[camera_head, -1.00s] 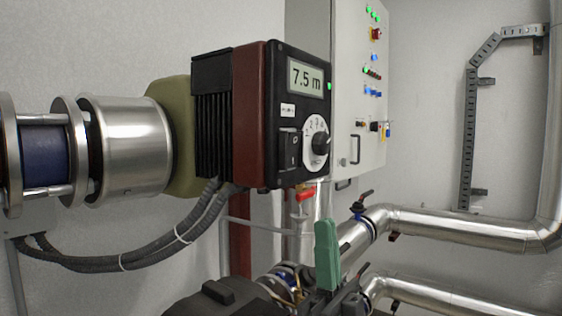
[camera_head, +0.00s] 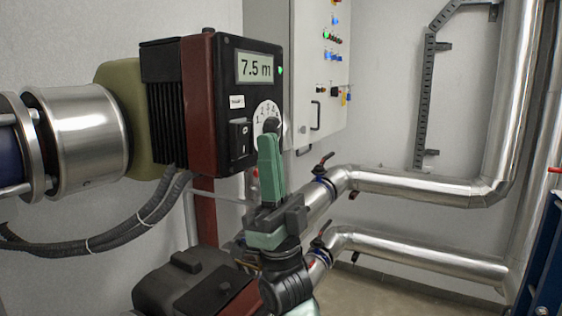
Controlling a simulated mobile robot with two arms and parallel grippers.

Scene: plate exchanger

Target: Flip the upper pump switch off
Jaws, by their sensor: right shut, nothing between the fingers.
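The upper pump's control box (camera_head: 232,100) has a dark front with a lit "7.5 m" display and a green light at its right edge. Its black rocker switch (camera_head: 239,137) is on the lower front, left of a white numbered dial (camera_head: 266,112). My right gripper (camera_head: 268,143) is shut and empty, with green fingers pointing up. It appears just right of the switch and overlaps the lower part of the dial; whether it touches the box I cannot tell. The switch's exact position is too small to tell. My left gripper is not in view.
A steel pipe flange (camera_head: 75,130) joins the pump at left, with dark cables (camera_head: 120,235) hanging below. A pale control cabinet (camera_head: 318,80) stands behind at right. Insulated pipes (camera_head: 420,186) run to the right. A dark lower pump body (camera_head: 190,285) is below.

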